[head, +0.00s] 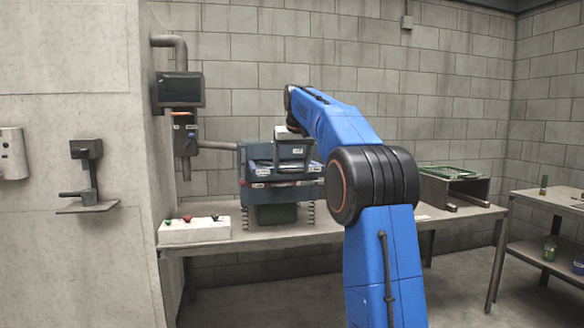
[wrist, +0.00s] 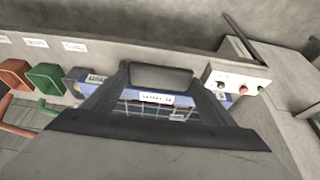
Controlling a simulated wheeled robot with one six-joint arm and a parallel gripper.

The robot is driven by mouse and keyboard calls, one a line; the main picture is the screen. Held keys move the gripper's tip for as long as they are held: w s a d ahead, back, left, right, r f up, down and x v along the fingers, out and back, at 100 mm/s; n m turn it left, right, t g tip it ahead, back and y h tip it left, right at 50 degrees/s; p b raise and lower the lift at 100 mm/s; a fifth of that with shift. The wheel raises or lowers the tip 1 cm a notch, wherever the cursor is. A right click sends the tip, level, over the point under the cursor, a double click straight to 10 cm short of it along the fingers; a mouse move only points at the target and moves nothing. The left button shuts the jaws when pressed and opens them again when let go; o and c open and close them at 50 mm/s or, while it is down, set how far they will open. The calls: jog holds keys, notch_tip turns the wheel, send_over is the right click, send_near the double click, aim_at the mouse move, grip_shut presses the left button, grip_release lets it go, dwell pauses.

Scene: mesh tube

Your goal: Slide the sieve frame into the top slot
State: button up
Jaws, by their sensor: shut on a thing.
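The blue-grey sieve machine (head: 242,170) stands on the bench, with labelled layers, one reddish, and springs at its foot. My gripper (wrist: 160,76) is shut, its dark fingers closing on a dark grey piece that I take for part of the sieve frame; most of the frame cannot be made out. In the head view my gripper (head: 293,150) is above the machine's upper labelled layers, partly hidden by my arm. In the wrist view a blue labelled part with a grid (wrist: 150,108) lies beyond the fingers. Whether the frame is in the top slot cannot be told.
A white button box (head: 195,231) stands on the bench (head: 325,229) left of the machine. A rack with a green mesh tray (head: 452,173) is at right. A screen (head: 180,90) and pipe overhang at left. Red (wrist: 14,74) and green (wrist: 46,78) bins show in the wrist view.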

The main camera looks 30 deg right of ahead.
jog(key=shift+w+d, duration=0.2)
jog(key=shift+w, duration=0.6)
jog(key=o, duration=1.6)
jog(key=shift+v, duration=8.65)
jog(key=shift+d, duration=0.1)
